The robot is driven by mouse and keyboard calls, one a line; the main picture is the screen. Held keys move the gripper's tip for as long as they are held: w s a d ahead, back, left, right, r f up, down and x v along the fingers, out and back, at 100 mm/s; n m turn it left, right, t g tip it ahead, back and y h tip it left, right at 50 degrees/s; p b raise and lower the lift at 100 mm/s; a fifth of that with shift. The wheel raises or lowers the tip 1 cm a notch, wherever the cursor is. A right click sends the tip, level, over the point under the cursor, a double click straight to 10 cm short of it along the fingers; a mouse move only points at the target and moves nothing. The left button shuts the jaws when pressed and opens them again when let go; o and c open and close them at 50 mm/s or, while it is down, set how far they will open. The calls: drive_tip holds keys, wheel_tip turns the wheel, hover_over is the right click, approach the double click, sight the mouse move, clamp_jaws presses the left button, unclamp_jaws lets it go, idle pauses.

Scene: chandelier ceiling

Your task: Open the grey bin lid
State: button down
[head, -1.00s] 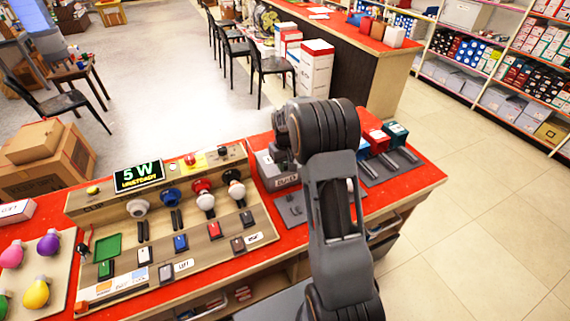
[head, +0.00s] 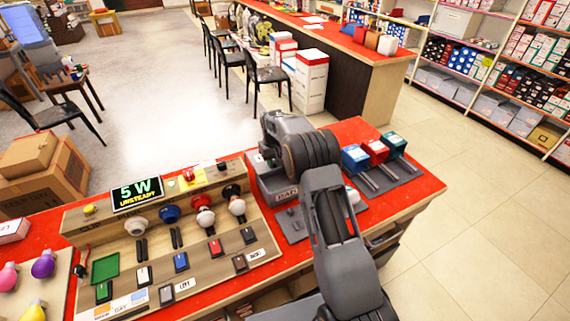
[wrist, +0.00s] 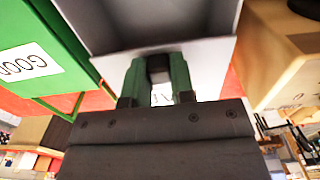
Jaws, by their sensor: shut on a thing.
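The grey bin (head: 270,188) stands on the red counter, with a label on its front, beside the wooden tester board. My gripper (wrist: 155,82) is at the bin, its two fingers closed around a small dark part on the grey lid (wrist: 205,50). In the head view my arm and wrist cover most of the bin's top, so how far the lid is raised cannot be told there. In the wrist view a grey, hollow-looking surface with pale edges fills the top, above the fingers.
A green box (wrist: 50,50) labelled GOOD is close at the left in the wrist view. Blue (head: 355,157), red (head: 376,151) and teal (head: 393,143) boxes stand right of my arm. The tester board (head: 130,250) with bulbs and switches lies left. Floor at right is clear.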

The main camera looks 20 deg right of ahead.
drive_tip(key=shift+w, duration=0.1)
drive_tip(key=c, duration=1)
unclamp_jaws()
drive_tip(key=shift+o, duration=0.2)
drive_tip(key=shift+r, duration=0.1)
wheel_tip(320, 180, up, 14)
drive_tip(key=b, duration=0.1)
drive_tip(key=shift+f, duration=0.2)
